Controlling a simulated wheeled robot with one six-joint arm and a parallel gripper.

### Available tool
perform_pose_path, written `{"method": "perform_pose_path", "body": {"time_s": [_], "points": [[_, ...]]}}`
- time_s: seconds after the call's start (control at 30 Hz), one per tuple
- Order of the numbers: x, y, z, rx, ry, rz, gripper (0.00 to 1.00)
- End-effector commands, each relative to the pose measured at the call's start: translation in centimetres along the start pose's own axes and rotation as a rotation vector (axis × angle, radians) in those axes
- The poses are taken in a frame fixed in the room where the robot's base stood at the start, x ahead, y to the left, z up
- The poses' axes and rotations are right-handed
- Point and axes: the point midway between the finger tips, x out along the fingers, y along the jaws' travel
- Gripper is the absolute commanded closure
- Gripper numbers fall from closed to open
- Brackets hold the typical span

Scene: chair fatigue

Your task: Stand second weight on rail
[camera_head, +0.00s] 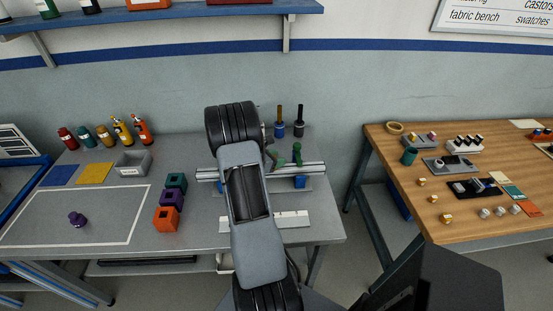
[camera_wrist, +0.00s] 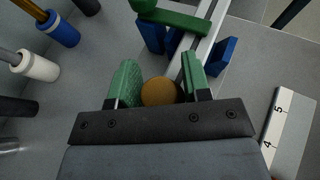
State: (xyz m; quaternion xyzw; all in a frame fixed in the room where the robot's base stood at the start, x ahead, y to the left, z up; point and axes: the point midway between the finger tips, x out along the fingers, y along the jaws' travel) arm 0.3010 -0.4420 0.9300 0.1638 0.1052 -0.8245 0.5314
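A metal rail (camera_head: 310,168) lies across the grey bench on blue supports and shows in the wrist view (camera_wrist: 212,42). My gripper (camera_wrist: 159,75) is low over the rail, with its green finger pads on either side of a round, brass-brown weight (camera_wrist: 160,92). In the head view my arm hides the fingers and this weight. A green fixture (camera_wrist: 172,20) sits at the rail just beyond the fingertips.
Behind the rail stand handled cylinders, one blue (camera_wrist: 60,28) and one white (camera_wrist: 38,65). A white ruler strip (camera_head: 292,219) lies in front of the rail. Coloured cubes (camera_head: 166,218) and a grey bin (camera_head: 133,164) stand to the left. A wooden bench (camera_head: 390,150) stands right, across a gap.

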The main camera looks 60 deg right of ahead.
Motion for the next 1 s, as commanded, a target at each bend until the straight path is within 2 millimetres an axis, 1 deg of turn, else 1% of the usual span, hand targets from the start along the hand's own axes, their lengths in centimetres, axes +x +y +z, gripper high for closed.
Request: {"method": "perform_pose_path", "body": {"time_s": [0.03,0.2,0.27,0.47,0.6,0.67,0.73,1.0], "points": [[0.0,0.0,0.0,0.000,0.001,0.000,0.51],[0.0,0.0,0.0,0.000,0.001,0.000,0.35],[0.0,0.0,0.0,0.000,0.001,0.000,0.31],[0.0,0.0,0.0,0.000,0.001,0.000,0.31],[-0.3,0.0,0.6,0.000,0.001,0.000,0.31],[-1.1,0.1,0.3,0.000,0.000,0.003,0.31],[-2.3,0.1,0.3,0.001,0.000,0.004,0.31],[-7.7,0.1,0.3,0.000,-0.001,0.005,0.31]]}}
